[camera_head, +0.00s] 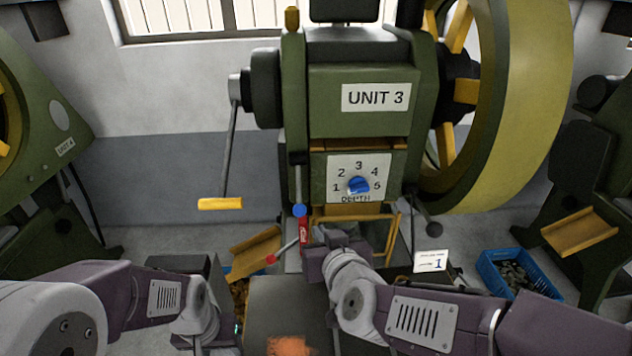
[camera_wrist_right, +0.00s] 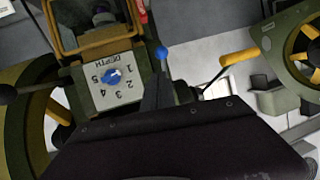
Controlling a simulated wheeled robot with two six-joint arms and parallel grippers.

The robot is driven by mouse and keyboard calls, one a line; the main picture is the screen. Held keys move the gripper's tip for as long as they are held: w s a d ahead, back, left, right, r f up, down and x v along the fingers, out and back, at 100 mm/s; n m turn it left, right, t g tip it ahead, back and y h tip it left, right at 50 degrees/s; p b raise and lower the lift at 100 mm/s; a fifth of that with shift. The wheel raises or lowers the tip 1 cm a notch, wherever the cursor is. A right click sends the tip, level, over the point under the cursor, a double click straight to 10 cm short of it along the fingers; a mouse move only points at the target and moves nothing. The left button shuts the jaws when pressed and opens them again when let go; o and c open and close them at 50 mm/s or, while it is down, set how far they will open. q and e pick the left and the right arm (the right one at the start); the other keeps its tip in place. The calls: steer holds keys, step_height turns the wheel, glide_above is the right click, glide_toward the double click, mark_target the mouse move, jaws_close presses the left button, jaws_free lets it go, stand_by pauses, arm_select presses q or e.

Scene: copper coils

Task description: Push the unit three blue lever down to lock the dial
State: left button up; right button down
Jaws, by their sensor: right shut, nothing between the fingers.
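The Unit 3 press (camera_head: 360,75) stands in front of me, green, with a blue dial (camera_head: 358,185) on a white depth plate numbered 1 to 5. The blue lever knob (camera_head: 300,210) is at the lower end of a dark rod on the press's left side. In the right wrist view the dial (camera_wrist_right: 112,76) and blue knob (camera_wrist_right: 162,53) show, with the knob just past the fingertips. My right gripper (camera_head: 314,240) is shut and empty, just below the blue knob; I cannot tell whether it touches. My left arm's wrist (camera_head: 195,320) is low at left; its fingers are not clear.
A yellow-handled crank (camera_head: 220,203) hangs left of the press. A red-knobbed lever (camera_head: 271,259) is low and close to my right gripper. A large flywheel (camera_head: 540,100) is at right. A blue crate (camera_head: 515,275) stands on the floor at right.

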steer(key=p, duration=0.6)
glide_toward(301, 212)
steer(key=x, duration=0.7)
steer(key=shift+r+p, duration=0.1)
steer(key=shift+p, duration=0.25)
